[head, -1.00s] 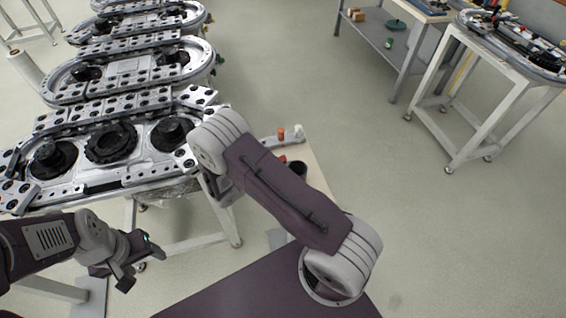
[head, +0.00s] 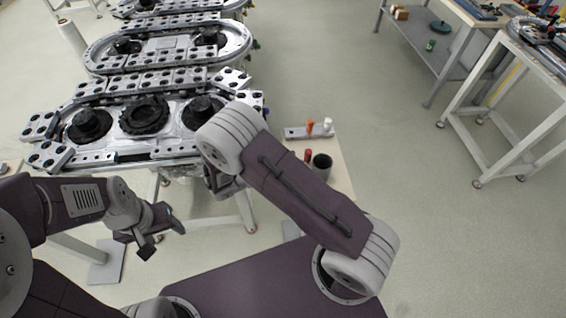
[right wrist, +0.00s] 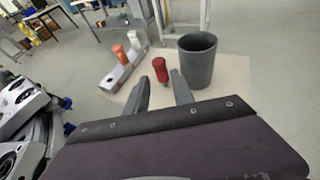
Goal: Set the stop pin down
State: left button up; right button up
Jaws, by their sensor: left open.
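A red pin (head: 307,155), the likely stop pin, stands upright on a small beige table (head: 342,178), beside a dark grey cup (head: 321,166). In the right wrist view the red pin (right wrist: 160,69) shows just past the fingertips of my right gripper (right wrist: 159,80). The fingers are apart with a gap wider than the pin, and nothing is gripped. In the head view the right gripper is hidden by its own arm. My left gripper (head: 163,240) is open and empty, low at the left, away from the pin.
A grey rack (right wrist: 123,70) holding an orange pin (right wrist: 119,52) and a white pin (right wrist: 133,38) lies left of the red pin. The cup (right wrist: 197,60) is close on the pin's right. Ring track modules (head: 140,140) fill the left.

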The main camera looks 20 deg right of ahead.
jog(key=s+m+g, duration=0.1)
jog(key=s, duration=0.1)
jog(key=s+r+m+g+y, duration=0.1)
jog(key=s+a+m+g+y, duration=0.1)
jog(key=s+m, duration=0.1)
jog(key=shift+s+r+g, duration=0.3)
jog(key=shift+r+g, duration=0.05)
jog(key=shift+g, duration=0.05)
jog(key=s+m+y, duration=0.1)
jog(key=s+m+g+y, duration=0.1)
jog(key=m, duration=0.1)
jog(key=s+m+g+y, duration=0.1)
jog(key=s, duration=0.1)
jog(key=shift+d+f, duration=0.15)
jog(key=shift+d, duration=0.15)
jog(key=s+m+y, duration=0.2)
jog(key=m, duration=0.1)
jog(key=a+m+y, duration=0.1)
jog(key=m+y, duration=0.1)
jog(key=shift+s, duration=0.4)
jog(key=r+m+t+y, duration=0.1)
jog(key=m, duration=0.2)
jog(key=a+m+t+y, duration=0.1)
jog(key=m, duration=0.1)
jog(key=r+m+t+y, duration=0.1)
jog(key=m+y, duration=0.1)
jog(key=m, duration=0.1)
jog(key=shift+w+a+r+m, duration=0.2)
jog(key=shift+w+r+m, duration=0.05)
jog(key=shift+r+m, duration=0.1)
